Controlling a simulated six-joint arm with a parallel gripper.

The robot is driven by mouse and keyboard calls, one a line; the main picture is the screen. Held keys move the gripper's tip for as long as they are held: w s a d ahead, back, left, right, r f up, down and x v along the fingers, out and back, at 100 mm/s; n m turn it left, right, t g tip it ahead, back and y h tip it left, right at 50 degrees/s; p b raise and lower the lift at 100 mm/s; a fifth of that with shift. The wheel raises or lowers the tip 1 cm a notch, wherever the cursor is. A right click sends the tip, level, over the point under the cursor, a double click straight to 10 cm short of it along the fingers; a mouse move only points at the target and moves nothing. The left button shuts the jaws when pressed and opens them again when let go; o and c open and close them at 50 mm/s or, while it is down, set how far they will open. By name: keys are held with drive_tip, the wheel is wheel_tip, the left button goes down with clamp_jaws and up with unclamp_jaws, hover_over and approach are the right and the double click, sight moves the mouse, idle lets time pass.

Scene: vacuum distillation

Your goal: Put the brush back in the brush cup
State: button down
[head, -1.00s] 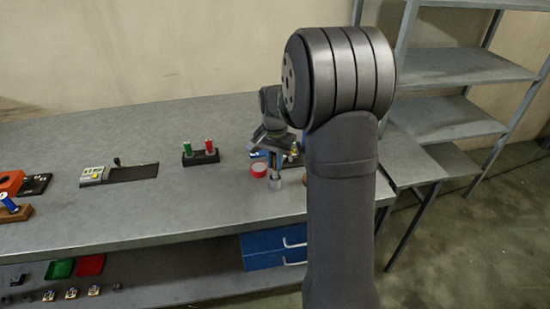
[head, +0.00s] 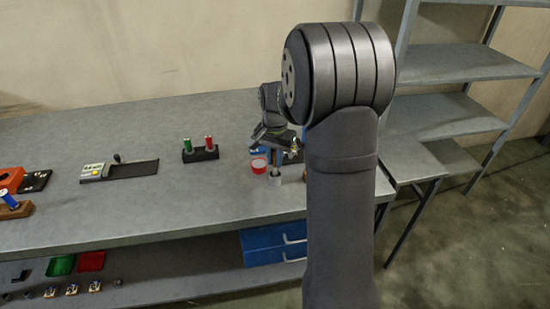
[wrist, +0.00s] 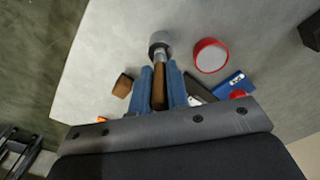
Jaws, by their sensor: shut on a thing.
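The brush (wrist: 159,85) has a brown handle and a metal-coloured neck. My gripper (wrist: 161,75), with blue fingers, is shut on the handle. The brush's far end points at the grey brush cup (wrist: 158,40) and overlaps its mouth in the wrist view; how deep it sits in the cup I cannot tell. In the head view the small grey cup (head: 275,181) stands upright near the bench's front edge, below my gripper (head: 273,150). The bristles are hidden.
A red ring-shaped roll (wrist: 211,56) stands close beside the cup. A brown block (wrist: 122,85) and a blue object (wrist: 233,84) lie nearby. A black holder with green and red cylinders (head: 201,154) is farther left. The bench's middle (head: 170,200) is clear.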

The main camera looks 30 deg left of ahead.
sight(275, 167)
drive_tip(key=shift+f, duration=1.7)
idle(1.5)
idle(0.4)
drive_tip(key=c, duration=0.7)
unclamp_jaws()
drive_tip(key=shift+c, duration=0.2)
drive_tip(key=shift+r, duration=3.5)
